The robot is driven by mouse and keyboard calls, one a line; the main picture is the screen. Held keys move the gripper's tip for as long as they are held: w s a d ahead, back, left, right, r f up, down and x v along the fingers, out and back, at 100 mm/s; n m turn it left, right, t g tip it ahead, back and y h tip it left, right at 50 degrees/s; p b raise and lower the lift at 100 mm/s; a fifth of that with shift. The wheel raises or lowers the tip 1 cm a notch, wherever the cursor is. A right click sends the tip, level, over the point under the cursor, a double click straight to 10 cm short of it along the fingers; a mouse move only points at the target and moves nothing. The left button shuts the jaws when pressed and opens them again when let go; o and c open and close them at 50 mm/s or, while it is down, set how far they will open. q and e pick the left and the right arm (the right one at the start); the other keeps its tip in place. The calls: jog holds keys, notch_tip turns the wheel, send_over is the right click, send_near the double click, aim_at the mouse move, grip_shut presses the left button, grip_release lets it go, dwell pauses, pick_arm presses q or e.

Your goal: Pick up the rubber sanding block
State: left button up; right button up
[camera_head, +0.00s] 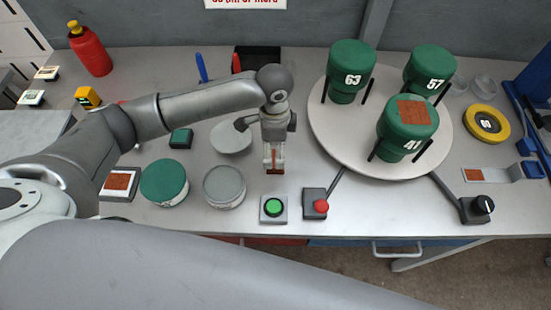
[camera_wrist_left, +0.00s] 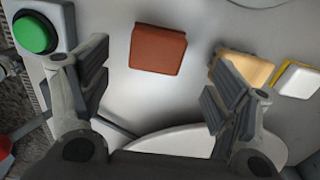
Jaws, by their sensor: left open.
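The rubber sanding block appears as a small reddish-brown block (camera_wrist_left: 157,50) lying flat on the grey bench in the left wrist view. In the head view the block (camera_head: 275,171) shows just below my left gripper (camera_head: 274,160), partly hidden by the fingers. My left gripper points down and is open, with nothing held. In the left wrist view its two fingers stand apart, one to each side of the block, which lies beyond them and looks untouched. My right gripper is in neither view.
A green button box (camera_head: 273,208) and a red button box (camera_head: 315,204) stand near the front edge. A white turntable (camera_head: 330,135) with green numbered cylinders is to the right. A grey lidded tin (camera_head: 224,186) and a green tin (camera_head: 164,182) stand left.

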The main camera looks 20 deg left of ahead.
pick_arm(q)
notch_tip(320, 180, down, 2)
jog(key=shift+d+f+p, duration=0.15)
jog(key=shift+f+p, duration=0.05)
jog(key=shift+p, duration=0.4)
notch_tip(320, 180, down, 2)
jog(key=shift+s+f, duration=0.1)
jog(key=shift+s, duration=0.05)
jog(key=shift+f, duration=0.3)
jog(key=shift+c, duration=0.5)
jog(key=c, duration=1.1)
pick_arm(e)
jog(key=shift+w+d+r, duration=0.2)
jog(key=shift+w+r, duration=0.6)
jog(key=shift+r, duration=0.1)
